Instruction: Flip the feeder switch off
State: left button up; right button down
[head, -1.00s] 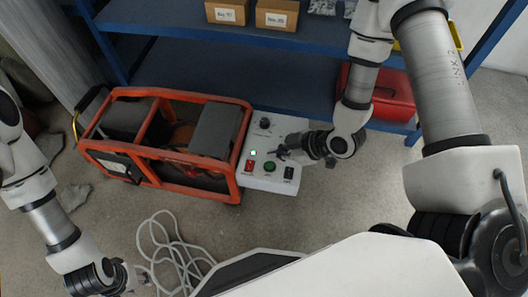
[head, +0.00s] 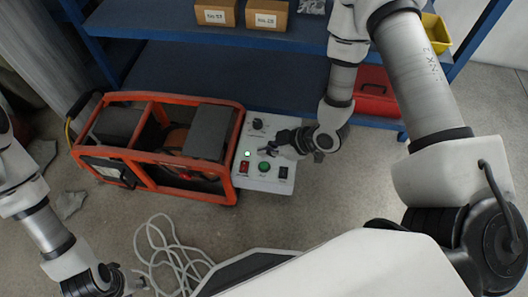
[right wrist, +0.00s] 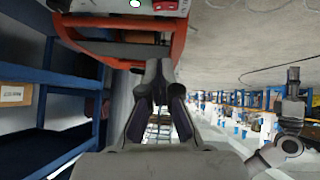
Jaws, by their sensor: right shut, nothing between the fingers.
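The pale control panel (head: 268,137) stands on the floor at the right end of an orange-framed machine. It has a black knob (head: 257,124) at the back, a small round lamp (head: 247,153), a red switch (head: 243,168), a green button (head: 264,167) and a black switch (head: 283,172). I cannot read which is labelled feeder. My right gripper (head: 264,150) is shut and empty, above the panel behind the green button; contact cannot be told. In the right wrist view its fingers (right wrist: 158,78) are together, and the red switch (right wrist: 165,5) shows at the top edge. My left gripper (head: 134,280) is low at left, its fingers unclear.
The orange-framed machine (head: 152,186) is left of the panel. A white cable (head: 165,258) lies coiled on the floor. Floor right of the panel is clear.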

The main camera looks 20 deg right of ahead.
jog(key=b, duration=0.2)
send_over(242, 163)
jog(key=s+d, duration=0.2)
jog(key=f, duration=0.5)
jog(key=shift+a+f, duration=0.25)
jog(key=shift+f, duration=0.1)
notch_tip(242, 163, down, 3)
jog(key=shift+w+d+r+b, duration=0.1)
jog(key=shift+w+b, duration=0.05)
jog(key=shift+b, duration=0.4)
jog(key=shift+f, duration=0.45)
jog(key=shift+d+f, duration=0.1)
jog(key=shift+f, duration=0.05)
jog(key=shift+s+a+p, duration=0.35)
jog(key=shift+s+a, duration=0.1)
jog(key=shift+s, duration=0.15)
